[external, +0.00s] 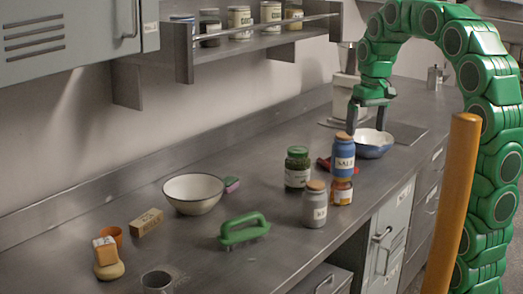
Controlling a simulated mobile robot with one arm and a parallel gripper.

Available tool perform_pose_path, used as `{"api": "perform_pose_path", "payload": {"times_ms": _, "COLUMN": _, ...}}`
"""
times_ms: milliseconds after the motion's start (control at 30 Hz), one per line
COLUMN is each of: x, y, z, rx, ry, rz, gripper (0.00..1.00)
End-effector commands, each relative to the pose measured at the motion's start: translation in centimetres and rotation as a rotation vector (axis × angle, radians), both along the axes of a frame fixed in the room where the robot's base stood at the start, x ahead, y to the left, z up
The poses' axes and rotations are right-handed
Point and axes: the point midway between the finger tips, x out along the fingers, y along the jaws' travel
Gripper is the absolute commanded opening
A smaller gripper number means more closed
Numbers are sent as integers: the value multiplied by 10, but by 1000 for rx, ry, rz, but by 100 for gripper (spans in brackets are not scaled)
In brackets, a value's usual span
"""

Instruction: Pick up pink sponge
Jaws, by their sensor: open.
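No object shows clearly between the fingers.
A green-lidded jar (297,170), a blue jar (343,151), an orange jar (341,190) and a grey jar (314,206) stand between sponge and gripper. A green brush (244,230) lies in front. A shelf (262,40) with tins overhangs the back.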

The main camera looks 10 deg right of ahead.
Motion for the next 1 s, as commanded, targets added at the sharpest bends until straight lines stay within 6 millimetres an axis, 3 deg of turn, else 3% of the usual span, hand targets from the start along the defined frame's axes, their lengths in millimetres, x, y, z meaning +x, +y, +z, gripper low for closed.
{"api": "perform_pose_path", "payload": {"times_ms": 33, "x": 14, "y": 9, "z": 0, "rx": 4, "ry": -9, "rz": 18, "gripper": 100}}
{"api": "perform_pose_path", "payload": {"times_ms": 400, "x": 98, "y": 76, "z": -2, "rx": 40, "ry": -80, "rz": 141, "gripper": 100}}
{"api": "perform_pose_path", "payload": {"times_ms": 1000, "x": 204, "y": 203, "z": -27, "rx": 98, "ry": -194, "rz": 342, "gripper": 100}}
